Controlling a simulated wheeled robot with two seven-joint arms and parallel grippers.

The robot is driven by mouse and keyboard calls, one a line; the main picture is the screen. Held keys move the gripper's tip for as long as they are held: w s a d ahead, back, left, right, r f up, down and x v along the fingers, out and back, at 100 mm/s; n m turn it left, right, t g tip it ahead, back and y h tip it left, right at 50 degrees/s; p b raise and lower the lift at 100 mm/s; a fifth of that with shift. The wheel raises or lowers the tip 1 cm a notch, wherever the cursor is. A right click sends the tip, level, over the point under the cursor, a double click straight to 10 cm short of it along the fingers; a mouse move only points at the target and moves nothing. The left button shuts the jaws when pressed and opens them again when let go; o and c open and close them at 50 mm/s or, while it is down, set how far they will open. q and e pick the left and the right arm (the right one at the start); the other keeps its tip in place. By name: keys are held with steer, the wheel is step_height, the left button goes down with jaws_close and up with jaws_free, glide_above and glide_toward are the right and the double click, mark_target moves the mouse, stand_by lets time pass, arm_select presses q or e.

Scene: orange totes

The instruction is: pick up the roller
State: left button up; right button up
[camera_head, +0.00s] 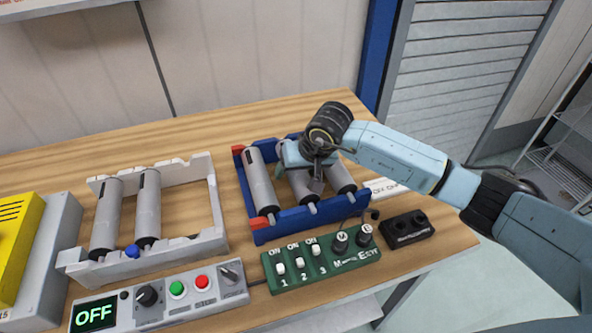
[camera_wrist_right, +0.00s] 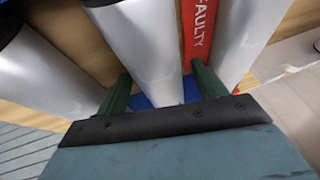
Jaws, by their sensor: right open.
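A blue rack (camera_head: 285,228) with red corner pieces holds three grey rollers: a left roller (camera_head: 260,180), a middle roller (camera_head: 303,188) and a right roller (camera_head: 341,178). My right gripper (camera_head: 312,178) is over the middle of this rack and hides part of the middle roller. In the right wrist view, its two green fingers (camera_wrist_right: 163,78) are apart, one on each side of a grey roller (camera_wrist_right: 147,55). I cannot tell whether they touch it. A red strip marked "FAULTY" (camera_wrist_right: 194,35) shows beside that roller. My left gripper is not in view.
A white rack (camera_head: 205,243) with two rollers (camera_head: 148,208) stands at the left, its right part empty. In front are a control box reading "OFF" (camera_head: 165,297), a green switch panel (camera_head: 320,262) and a black block (camera_head: 407,229). A yellow box (camera_head: 18,250) is far left.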

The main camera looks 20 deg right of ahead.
steer(key=c, duration=1.3)
steer(key=shift+r, duration=0.1)
steer(key=shift+c, duration=0.2)
steer(key=shift+r, duration=0.1)
steer(key=shift+w+r, duration=0.1)
steer(key=shift+r, duration=0.25)
step_height(320, 180, up, 9)
steer(key=shift+r, duration=0.1)
